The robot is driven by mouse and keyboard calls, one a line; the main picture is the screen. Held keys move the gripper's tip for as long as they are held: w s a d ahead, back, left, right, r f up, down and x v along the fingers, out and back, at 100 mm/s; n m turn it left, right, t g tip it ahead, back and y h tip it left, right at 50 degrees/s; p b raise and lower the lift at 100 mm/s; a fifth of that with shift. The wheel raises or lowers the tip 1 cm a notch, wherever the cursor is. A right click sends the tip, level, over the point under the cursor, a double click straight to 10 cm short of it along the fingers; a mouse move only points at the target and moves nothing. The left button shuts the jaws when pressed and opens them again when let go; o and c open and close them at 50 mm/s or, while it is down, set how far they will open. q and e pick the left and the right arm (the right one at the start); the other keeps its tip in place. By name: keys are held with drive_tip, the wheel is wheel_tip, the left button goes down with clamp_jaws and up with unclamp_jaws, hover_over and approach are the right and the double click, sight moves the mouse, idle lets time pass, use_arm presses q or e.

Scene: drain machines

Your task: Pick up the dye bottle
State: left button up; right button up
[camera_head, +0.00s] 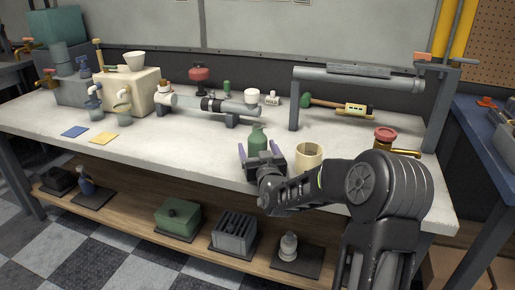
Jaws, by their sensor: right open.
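The dye bottle looks to be the small green bottle (258,140) with a narrow neck, upright on the white bench top near its front edge. My right gripper (260,154) comes in from the right and is open. Its two purple-tipped fingers stand on either side of the bottle's lower body, which the gripper partly hides. I cannot tell whether the fingers touch it. My left gripper is not in view.
A cream cup (308,158) stands close to the right of the gripper. A grey pipe assembly (215,104) lies behind the bottle. A red-topped valve (385,138) sits farther right. The bench front left of the gripper is clear.

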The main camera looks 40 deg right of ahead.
sight(258, 126)
drive_tip(key=shift+c, duration=0.5)
drive_tip(key=c, duration=1.6)
drive_tip(key=shift+r, duration=0.3)
drive_tip(key=shift+r+p, duration=1.1)
drive_tip(key=shift+r, duration=3.6)
